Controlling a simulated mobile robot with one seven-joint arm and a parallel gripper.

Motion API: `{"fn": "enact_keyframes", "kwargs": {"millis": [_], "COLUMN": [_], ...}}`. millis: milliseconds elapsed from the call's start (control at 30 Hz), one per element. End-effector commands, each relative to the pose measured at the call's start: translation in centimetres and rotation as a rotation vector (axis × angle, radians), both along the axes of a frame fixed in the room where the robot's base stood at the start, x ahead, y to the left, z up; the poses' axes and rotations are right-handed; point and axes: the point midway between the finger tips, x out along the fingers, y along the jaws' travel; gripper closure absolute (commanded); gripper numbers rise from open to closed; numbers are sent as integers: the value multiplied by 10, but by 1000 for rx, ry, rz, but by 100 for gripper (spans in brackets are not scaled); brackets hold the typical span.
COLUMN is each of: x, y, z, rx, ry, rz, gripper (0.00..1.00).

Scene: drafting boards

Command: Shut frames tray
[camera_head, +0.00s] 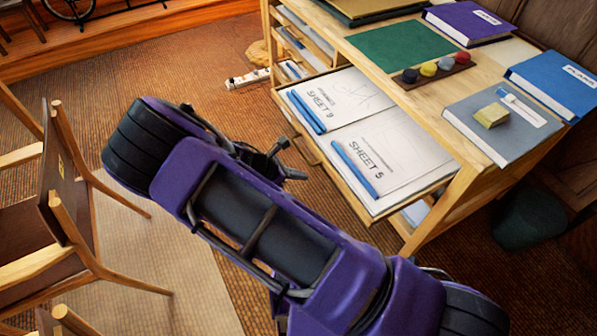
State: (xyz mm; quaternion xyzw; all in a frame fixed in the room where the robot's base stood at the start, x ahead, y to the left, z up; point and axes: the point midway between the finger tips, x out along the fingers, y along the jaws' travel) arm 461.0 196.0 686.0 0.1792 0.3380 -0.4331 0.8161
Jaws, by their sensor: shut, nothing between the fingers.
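A wooden drawer tray (403,207) stands pulled out from the drafting cabinet (452,205). It holds two drawings, SHEET 9 (345,98) and SHEET 5 (392,150), each with a blue strip along its left edge. I cannot read the word "frames" on any tray. My gripper (290,161) is shut and empty, just left of the open tray's front edge in the picture. I cannot tell whether it touches the tray. My purple arm hides the floor in front of it.
Books, a green mat (401,46) and colored pots (429,69) lie on the cabinet top. A white strip-like object (247,79) is on the floor behind. Wooden chairs (75,205) stand at the left. A dark bin (529,218) stands at the right.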

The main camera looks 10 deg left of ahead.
Motion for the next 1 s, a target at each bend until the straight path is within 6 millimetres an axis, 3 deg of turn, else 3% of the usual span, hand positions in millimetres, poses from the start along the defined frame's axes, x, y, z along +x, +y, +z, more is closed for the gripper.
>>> {"fn": "enact_keyframes", "kwargs": {"millis": [300, 600, 1000], "x": [27, 48, 50], "y": [-42, -71, -74], "z": [-51, -49, -48], "rx": [-3, 0, 0], "ry": [1, 0, -1], "rz": [-2, -1, -1], "gripper": [100, 100, 100]}}
